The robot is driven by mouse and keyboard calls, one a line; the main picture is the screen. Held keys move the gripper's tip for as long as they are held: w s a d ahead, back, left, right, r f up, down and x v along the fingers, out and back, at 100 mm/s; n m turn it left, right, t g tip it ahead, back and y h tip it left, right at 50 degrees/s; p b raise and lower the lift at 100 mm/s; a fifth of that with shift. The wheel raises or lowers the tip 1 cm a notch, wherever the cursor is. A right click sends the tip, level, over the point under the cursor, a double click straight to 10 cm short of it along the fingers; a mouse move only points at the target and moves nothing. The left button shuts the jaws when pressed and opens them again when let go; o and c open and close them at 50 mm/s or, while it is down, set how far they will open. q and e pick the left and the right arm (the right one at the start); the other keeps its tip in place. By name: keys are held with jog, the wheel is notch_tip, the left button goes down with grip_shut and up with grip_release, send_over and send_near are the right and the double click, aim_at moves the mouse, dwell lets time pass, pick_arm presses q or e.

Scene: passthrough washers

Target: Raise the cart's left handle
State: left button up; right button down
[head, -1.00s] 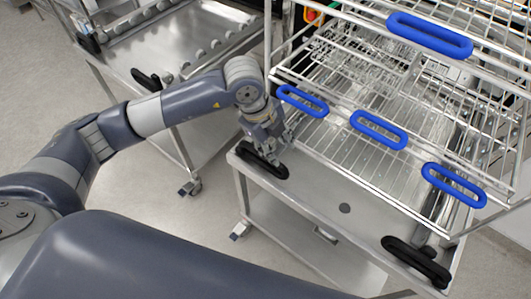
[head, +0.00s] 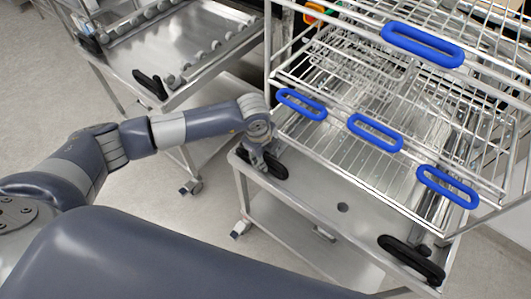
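The steel cart (head: 318,221) stands in front of me with a wire rack on it. Its left handle (head: 277,168) is a black loop at the cart's near left corner, partly covered by my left gripper. Its right handle (head: 411,259) is a black loop at the near right corner and lies low against the cart edge. My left gripper (head: 262,163) is at the left handle, pointing down, its fingers largely hidden by its own wrist. I cannot tell whether it touches or grips the handle. My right gripper is not in view.
A wire rack (head: 365,165) with several blue handles (head: 376,133) stands over the cart, close to the right of my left wrist. A second steel cart (head: 165,60) with a black handle (head: 150,84) stands at the back left. Bare floor (head: 150,205) lies between.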

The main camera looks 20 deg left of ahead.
pick_arm(q)
grip_shut()
dwell(0.3)
